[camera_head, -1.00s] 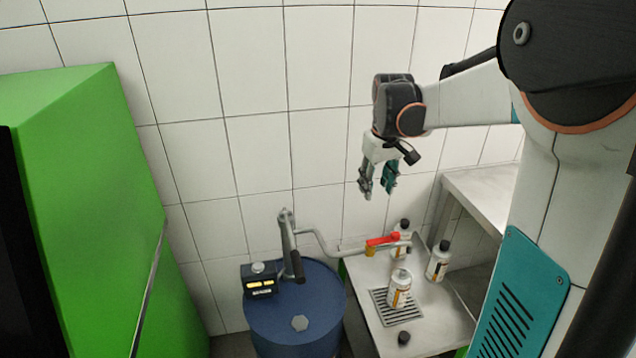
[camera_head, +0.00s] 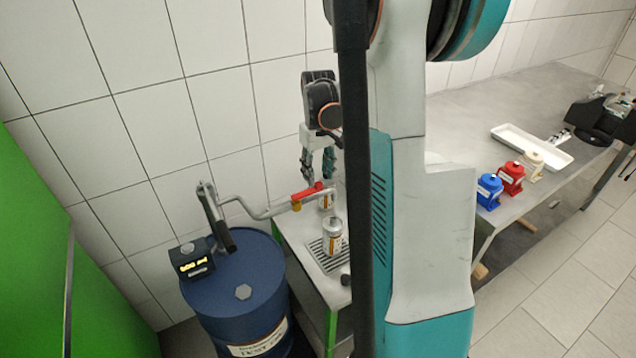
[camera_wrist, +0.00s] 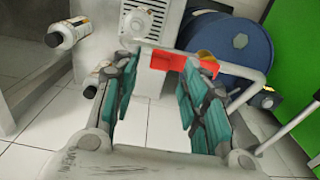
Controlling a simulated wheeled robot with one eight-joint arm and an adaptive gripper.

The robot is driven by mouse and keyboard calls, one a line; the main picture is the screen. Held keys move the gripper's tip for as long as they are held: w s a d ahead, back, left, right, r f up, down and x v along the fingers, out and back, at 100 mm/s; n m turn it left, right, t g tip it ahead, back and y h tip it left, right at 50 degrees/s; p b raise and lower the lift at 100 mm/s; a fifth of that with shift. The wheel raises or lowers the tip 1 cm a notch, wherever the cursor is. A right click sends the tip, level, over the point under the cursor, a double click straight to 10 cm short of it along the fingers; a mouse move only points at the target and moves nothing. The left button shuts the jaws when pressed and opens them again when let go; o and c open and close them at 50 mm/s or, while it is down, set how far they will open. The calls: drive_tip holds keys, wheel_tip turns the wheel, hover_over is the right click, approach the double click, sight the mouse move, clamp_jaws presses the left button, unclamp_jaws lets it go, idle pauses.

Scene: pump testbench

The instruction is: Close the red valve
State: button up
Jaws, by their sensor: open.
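The red valve handle (camera_head: 308,192) sits on the grey outlet pipe (camera_head: 262,212) that runs from the blue drum (camera_head: 240,285) over the metal stand. My gripper (camera_head: 318,176) is open and points down just above the valve in the head view. In the wrist view the red handle (camera_wrist: 168,61) lies ahead between the open fingers of my gripper (camera_wrist: 158,75), near the right-hand finger. A brass part (camera_wrist: 207,58) of the valve shows beside it. Whether a finger touches the handle cannot be told.
A bottle (camera_head: 332,236) stands on the drain grate below the pipe; another bottle (camera_wrist: 66,33) shows in the wrist view. A dark display unit (camera_head: 193,259) is by the drum. Blue (camera_head: 489,190) and red (camera_head: 511,178) containers and a white tray (camera_head: 531,146) are on the right-hand table.

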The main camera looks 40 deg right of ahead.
sight(318, 183)
drive_tip(key=shift+f+b, duration=0.3)
drive_tip(key=shift+f, duration=1.2)
clamp_jaws()
drive_tip(key=shift+s, duration=0.15)
drive_tip(key=s+a+m, duration=0.5)
drive_tip(key=a+m, duration=0.4)
drive_tip(key=m, duration=0.9)
